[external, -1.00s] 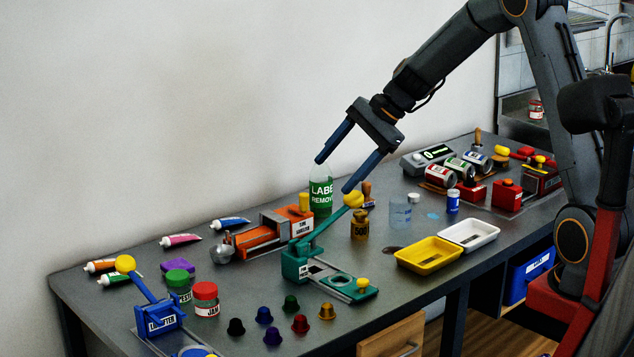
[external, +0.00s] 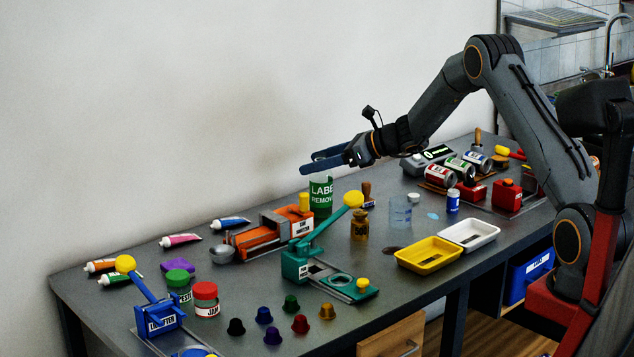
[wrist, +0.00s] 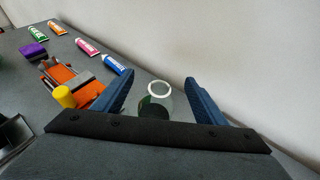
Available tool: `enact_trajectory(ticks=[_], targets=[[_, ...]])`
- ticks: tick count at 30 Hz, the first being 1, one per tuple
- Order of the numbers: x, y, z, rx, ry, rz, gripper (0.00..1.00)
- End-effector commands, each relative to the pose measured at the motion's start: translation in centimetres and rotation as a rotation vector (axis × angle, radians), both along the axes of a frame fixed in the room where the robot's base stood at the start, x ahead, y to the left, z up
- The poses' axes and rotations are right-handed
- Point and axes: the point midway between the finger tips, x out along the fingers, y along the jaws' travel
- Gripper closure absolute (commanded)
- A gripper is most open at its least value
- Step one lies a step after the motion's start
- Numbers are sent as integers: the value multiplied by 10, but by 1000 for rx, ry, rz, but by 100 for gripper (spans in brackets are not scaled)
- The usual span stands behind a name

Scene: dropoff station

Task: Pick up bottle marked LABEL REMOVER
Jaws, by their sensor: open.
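The bottle marked LABEL REMOVER (external: 321,194) stands upright near the back of the table, with a green label and white lettering. My gripper (external: 315,163) is at the height of the bottle's top and hides its upper part in the external view. In the wrist view, the bottle (wrist: 155,104) shows its pale round top between the two blue fingers of my gripper (wrist: 158,86). The fingers are open, one on each side, with a gap to the bottle. The bottle's lower part is hidden by the gripper body there.
An orange tube-squeezing device (external: 258,236) stands left of the bottle, with a green lever press (external: 305,262) in front. A stamp (external: 367,194) and a small brown jar (external: 360,226) stand to the right. The wall (external: 200,90) is close behind.

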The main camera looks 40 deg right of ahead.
Motion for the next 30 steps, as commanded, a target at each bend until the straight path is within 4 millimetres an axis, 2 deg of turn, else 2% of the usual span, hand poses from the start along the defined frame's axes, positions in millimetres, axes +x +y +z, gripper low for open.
enact_trajectory(ticks=[8,12,18,27,30], targets=[[-1,1,-28,1,2,1,34],[-1,1,-50,0,2,1,34],[20,13,-58,-1,1,1,34],[24,15,-59,-2,-1,1,34],[24,15,-59,-2,-1,1,50]])
